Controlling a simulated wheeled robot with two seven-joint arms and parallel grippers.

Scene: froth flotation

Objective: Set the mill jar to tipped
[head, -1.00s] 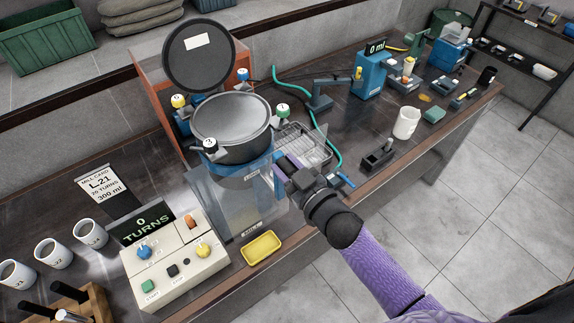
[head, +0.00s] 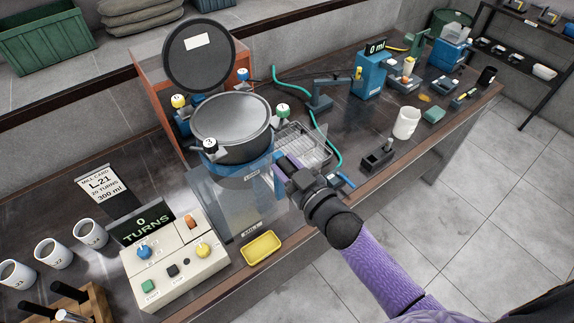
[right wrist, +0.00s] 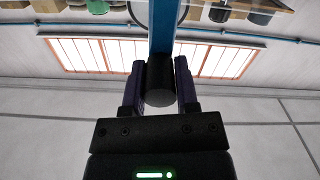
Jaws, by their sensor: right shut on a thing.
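The mill jar (head: 231,145) is a grey, round vessel in a blue cradle above a clear-walled housing (head: 235,205). It looks upright, with its grey round top facing up. Numbered knobs stand around it, and a dark disc (head: 198,58) with a white label stands behind it. My right gripper (head: 285,168) is at the right side of the cradle. In the right wrist view its fingers (right wrist: 160,85) are shut on a dark round handle (right wrist: 160,88) in front of a blue bar (right wrist: 162,25). The grip itself is largely hidden in the head view. My left gripper is not in view.
A control box (head: 175,260) under a "0 TURNS" display (head: 141,224) stands left of the housing. A yellow tray (head: 261,248) lies in front. Mugs (head: 53,253) stand at left. A wire rack (head: 305,145) and a white jug (head: 406,123) are to the right.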

